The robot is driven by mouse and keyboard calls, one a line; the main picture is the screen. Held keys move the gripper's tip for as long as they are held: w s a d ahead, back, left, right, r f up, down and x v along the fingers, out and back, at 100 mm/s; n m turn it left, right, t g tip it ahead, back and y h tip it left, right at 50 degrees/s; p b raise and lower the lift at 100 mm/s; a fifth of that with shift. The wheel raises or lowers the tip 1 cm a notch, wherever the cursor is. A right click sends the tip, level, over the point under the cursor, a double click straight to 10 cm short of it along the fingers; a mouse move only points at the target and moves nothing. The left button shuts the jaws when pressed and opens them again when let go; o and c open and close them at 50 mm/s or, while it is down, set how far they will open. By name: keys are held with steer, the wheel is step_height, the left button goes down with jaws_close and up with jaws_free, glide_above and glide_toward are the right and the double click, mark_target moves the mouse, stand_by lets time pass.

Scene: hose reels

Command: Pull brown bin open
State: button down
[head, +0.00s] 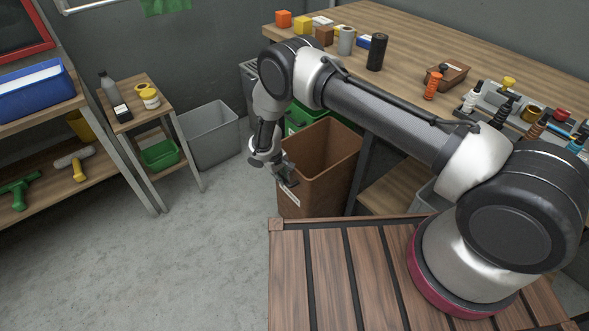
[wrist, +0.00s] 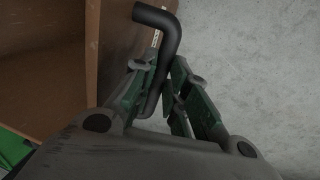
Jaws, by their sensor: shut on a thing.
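The brown bin (head: 318,185) stands on the floor at the left end of the long wooden workbench, its open top facing up. The visible part of its inside is empty. In the wrist view its wall and inside (wrist: 45,65) fill the left side. A dark bent handle (wrist: 160,22) sticks out beside the bin wall. My gripper (head: 287,180) is low at the bin's front left, near a white label. In the wrist view my gripper's fingers (wrist: 165,97) are closed around the lower part of the handle. The handle's joint to the bin is partly hidden.
A green bin (head: 298,118) is just behind the brown one, and a grey bin (head: 210,135) stands further left. A small wooden stand (head: 140,115) and a shelf (head: 90,155) are at the left. The grey floor (head: 185,255) in front is clear.

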steer(key=shift+s+a, duration=0.75)
steer(key=shift+a, duration=0.2)
steer(key=c, duration=1.4)
jaws_free()
steer(key=shift+r, duration=0.15)
steer(key=r, duration=0.3)
steer(key=s+a+r, duration=0.1)
steer(key=r, duration=0.3)
steer(key=a+r, duration=0.1)
steer(key=r, duration=0.3)
steer(key=shift+s+r, duration=0.15)
steer(key=shift+r, duration=0.1)
